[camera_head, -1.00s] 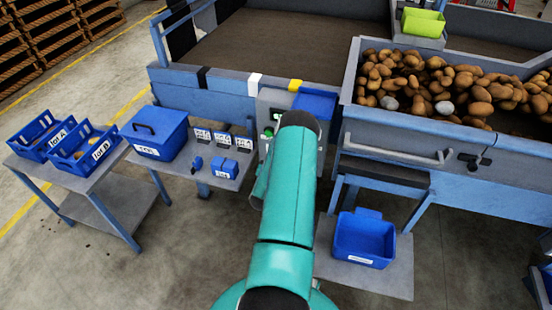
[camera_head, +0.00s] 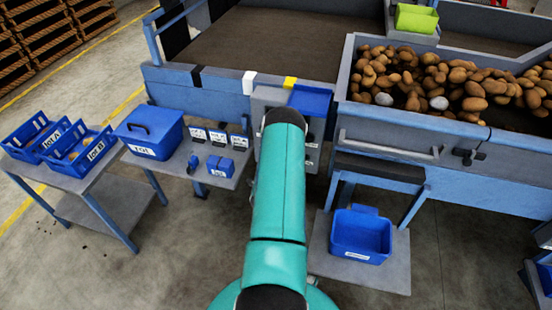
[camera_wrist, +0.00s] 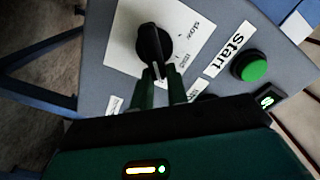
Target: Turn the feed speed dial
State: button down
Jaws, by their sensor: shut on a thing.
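The feed speed dial (camera_wrist: 153,40) is a round black knob with a raised grip bar, on a white label marked "slow" (camera_wrist: 196,26). In the wrist view my gripper (camera_wrist: 161,75) reaches up from below, its two dark fingers shut on the near end of the dial's bar. The bar points down the picture, slightly right. Other words on the label are partly hidden by the fingers. In the head view my teal arm covers the dial and the gripper.
A green button (camera_wrist: 250,66) beside a "Start" label and a small lit display (camera_wrist: 267,101) sit close right of the fingers on the grey panel. In the head view, blue boxes (camera_head: 151,133) stand left, and a potato-filled bed (camera_head: 390,128) lies right.

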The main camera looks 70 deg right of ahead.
dwell(0.4)
jog(key=c, duration=1.4)
grip_release()
jog(key=shift+a, duration=0.1)
jog(key=a, duration=0.4)
jog(key=s+a, duration=0.1)
jog(key=a, duration=0.4)
jog(key=s+a, duration=0.1)
jog(key=a, duration=0.3)
jog(key=shift+a, duration=0.25)
